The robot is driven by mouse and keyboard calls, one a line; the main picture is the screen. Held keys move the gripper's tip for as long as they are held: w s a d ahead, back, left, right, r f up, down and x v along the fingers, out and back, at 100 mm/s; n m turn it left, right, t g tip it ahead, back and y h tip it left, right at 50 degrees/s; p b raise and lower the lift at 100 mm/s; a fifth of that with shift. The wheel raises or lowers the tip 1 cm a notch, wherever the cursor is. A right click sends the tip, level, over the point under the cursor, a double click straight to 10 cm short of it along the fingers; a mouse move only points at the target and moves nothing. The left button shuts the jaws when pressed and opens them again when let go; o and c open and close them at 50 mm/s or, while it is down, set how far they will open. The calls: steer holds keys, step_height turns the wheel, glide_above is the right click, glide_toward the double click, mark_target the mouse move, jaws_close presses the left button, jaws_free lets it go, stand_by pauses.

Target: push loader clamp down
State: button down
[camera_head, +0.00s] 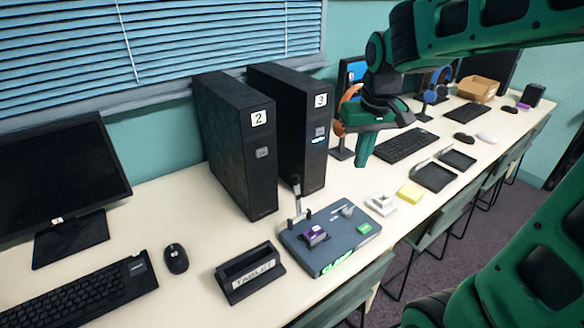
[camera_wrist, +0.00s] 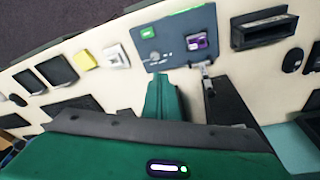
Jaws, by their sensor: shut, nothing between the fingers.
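The loader (camera_head: 330,238) is a blue-grey box on the table, and it also shows at the top of the wrist view (camera_wrist: 172,48). Its clamp (camera_head: 297,200) is a thin grey lever standing upright at the back left corner. In the wrist view the clamp (camera_wrist: 207,72) shows end-on to the right of my fingers. A purple block (camera_head: 315,235) sits on the loader near the clamp. My gripper (camera_head: 362,160) is shut and empty, above the table, apart from the clamp and to its right in the head view. Its green fingers also show in the wrist view (camera_wrist: 161,85).
Two black towers, numbered 2 (camera_head: 235,145) and 3 (camera_head: 298,125), stand close behind the clamp. A labelled black holder (camera_head: 250,272) is left of the loader. White (camera_head: 381,203) and yellow (camera_head: 410,192) blocks and black trays (camera_head: 433,177) lie to the right.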

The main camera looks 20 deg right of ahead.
steer(key=w+a+r+n+t+y, duration=0.1)
steer(key=w+a+n, duration=0.2)
steer(key=w+a, duration=0.9)
steer(key=shift+w+a+r+t, duration=0.2)
steer(key=shift+a+t, duration=0.1)
steer(key=shift+a, duration=0.25)
steer(key=shift+f, duration=0.15)
step_height(320, 180, down, 9)
steer(key=shift+s, duration=0.35)
steer(key=shift+f, duration=0.1)
